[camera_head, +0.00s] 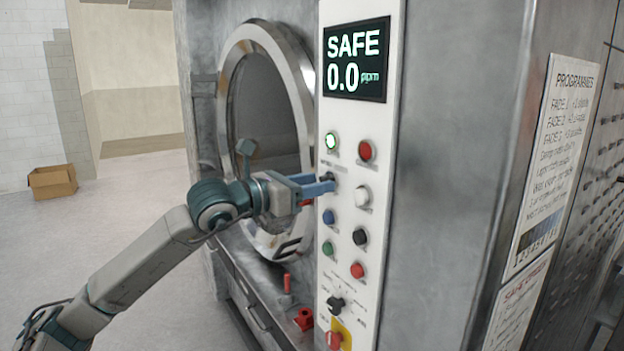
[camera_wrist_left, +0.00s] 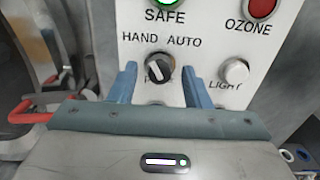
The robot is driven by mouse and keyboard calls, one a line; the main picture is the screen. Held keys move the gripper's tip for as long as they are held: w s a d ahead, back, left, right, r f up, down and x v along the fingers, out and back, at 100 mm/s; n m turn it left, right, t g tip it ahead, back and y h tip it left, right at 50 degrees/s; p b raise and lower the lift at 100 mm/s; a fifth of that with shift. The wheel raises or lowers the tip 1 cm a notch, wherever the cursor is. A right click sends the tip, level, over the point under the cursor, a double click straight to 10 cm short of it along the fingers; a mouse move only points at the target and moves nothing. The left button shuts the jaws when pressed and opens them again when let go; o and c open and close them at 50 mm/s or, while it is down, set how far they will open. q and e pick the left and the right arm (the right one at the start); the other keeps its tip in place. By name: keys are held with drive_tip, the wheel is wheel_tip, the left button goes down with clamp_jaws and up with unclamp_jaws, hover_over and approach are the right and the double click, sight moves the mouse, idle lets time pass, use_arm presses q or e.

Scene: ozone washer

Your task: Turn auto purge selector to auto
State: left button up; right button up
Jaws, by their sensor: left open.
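The auto purge selector (camera_wrist_left: 159,68) is a small black rotary knob on the white control panel, under the words HAND and AUTO. Its white pointer line leans up and to the left, toward HAND. In the head view the selector (camera_head: 330,177) is partly hidden by my gripper. My left gripper (camera_head: 322,185) reaches the panel from the left. In the left wrist view its open blue fingers (camera_wrist_left: 162,76) stand to either side of the knob, with visible gaps. Whether the fingertips touch the panel cannot be told.
A lit green SAFE lamp (camera_head: 331,141) and a red OZONE button (camera_head: 367,151) sit above the selector. A white LIGHT button (camera_head: 362,195) is to its right. More buttons and a lower rotary knob (camera_head: 336,304) lie below. The round metal door (camera_head: 300,90) stands left of the panel.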

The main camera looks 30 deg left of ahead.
use_arm(q)
drive_tip(key=shift+c, duration=0.4)
drive_tip(key=c, duration=0.9)
drive_tip(key=shift+o, duration=0.2)
drive_tip(key=shift+d+m+b, duration=0.1)
drive_tip(key=shift+m+b, duration=3.8)
drive_tip(key=shift+m, duration=2)
drive_tip(key=o, duration=0.9)
drive_tip(key=shift+o, duration=0.2)
